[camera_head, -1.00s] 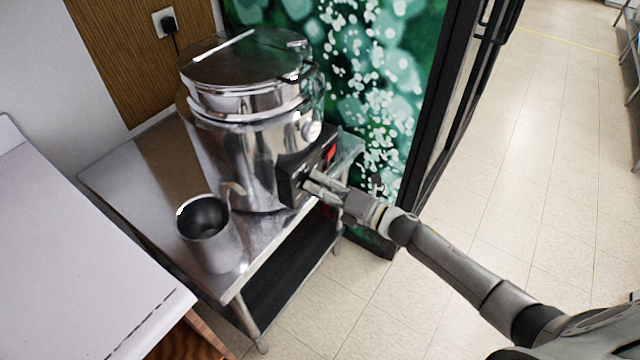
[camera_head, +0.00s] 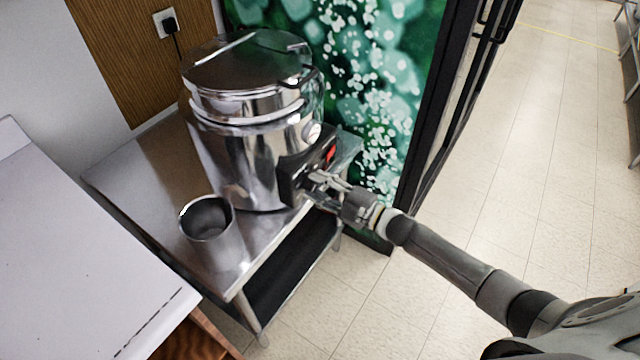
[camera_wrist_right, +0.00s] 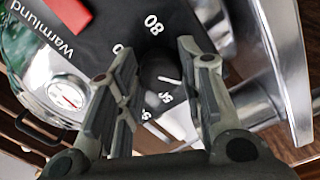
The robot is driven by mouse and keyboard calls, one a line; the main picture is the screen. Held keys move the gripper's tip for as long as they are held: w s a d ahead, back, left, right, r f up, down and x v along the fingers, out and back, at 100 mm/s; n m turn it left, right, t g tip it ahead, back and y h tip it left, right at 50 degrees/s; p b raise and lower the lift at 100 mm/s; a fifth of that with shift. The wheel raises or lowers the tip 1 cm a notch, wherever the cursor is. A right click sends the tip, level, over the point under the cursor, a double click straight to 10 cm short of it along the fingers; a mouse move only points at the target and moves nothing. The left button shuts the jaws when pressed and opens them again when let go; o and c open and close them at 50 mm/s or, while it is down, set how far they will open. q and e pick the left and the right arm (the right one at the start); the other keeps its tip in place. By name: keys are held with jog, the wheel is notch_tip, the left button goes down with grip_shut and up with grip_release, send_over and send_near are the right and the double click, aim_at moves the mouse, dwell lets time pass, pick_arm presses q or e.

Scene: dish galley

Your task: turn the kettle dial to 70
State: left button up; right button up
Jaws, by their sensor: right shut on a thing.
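The kettle (camera_head: 245,160) is a large shiny steel urn with a lid, standing on a steel table. Its black control panel (camera_head: 291,181) faces my right arm; the wrist view shows the panel (camera_wrist_right: 110,28) close up, with "80" and other numbers partly hidden. The black dial (camera_wrist_right: 160,76) has a white pointer line and lies between the fingers of my right gripper (camera_wrist_right: 156,68). That gripper is shut on the dial; it also shows in the head view (camera_head: 322,182). I cannot tell the exact setting. My left gripper is not in view.
A steel cup (camera_head: 210,238) stands on the steel table (camera_head: 150,180) in front of the kettle. A red switch (camera_wrist_right: 68,12) and a round gauge (camera_wrist_right: 67,96) are near the dial. A white counter (camera_head: 80,260) is at left; floor is clear at right.

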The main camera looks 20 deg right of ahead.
jog(key=m+p, duration=0.1)
jog(key=m, duration=0.5)
jog(key=shift+f+m, duration=0.1)
jog(key=shift+m, duration=0.2)
jog(key=m, duration=0.3)
jog(key=m+p, duration=0.1)
jog(key=m, duration=0.2)
jog(key=shift+s+a+f, duration=0.1)
jog(key=shift+s, duration=0.05)
jog(key=o, duration=1)
jog(key=v, duration=1.2)
